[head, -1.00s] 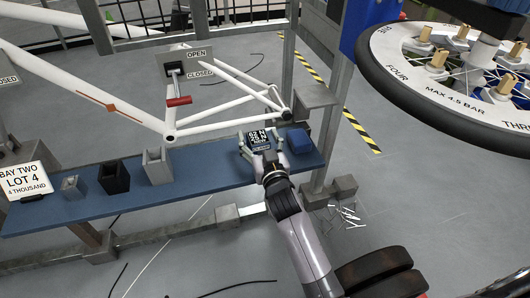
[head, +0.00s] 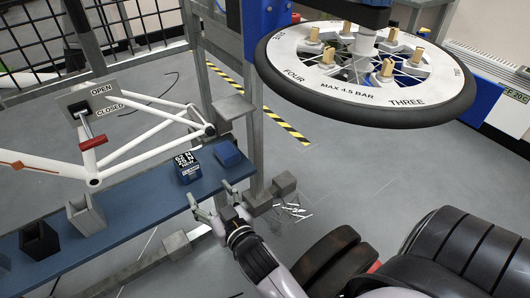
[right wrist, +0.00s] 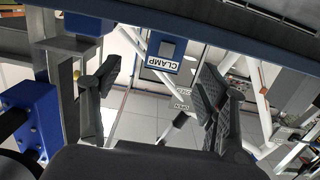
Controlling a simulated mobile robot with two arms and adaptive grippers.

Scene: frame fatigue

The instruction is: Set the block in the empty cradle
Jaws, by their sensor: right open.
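A dark blue block (head: 187,168) with white print on its top stands on the blue shelf (head: 150,194). Whether a cradle lies under it cannot be told. A block face marked CLAMP (right wrist: 165,54) shows in the right wrist view between and beyond the fingers. An open-topped grey cradle (head: 86,214) and a black one (head: 39,240) stand to the left; nothing shows inside the grey one. My right gripper (head: 213,203) is open and empty, apart from the block, in front of the shelf's edge. It also shows in the right wrist view (right wrist: 155,95). My left gripper is out of view.
A plain blue cube (head: 228,153) stands right of the printed block. A white bicycle frame (head: 150,135) and a red-handled lever (head: 93,142) are behind the shelf. A large wheel (head: 365,75) hangs at upper right. Open floor (head: 400,150) lies right of the shelf.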

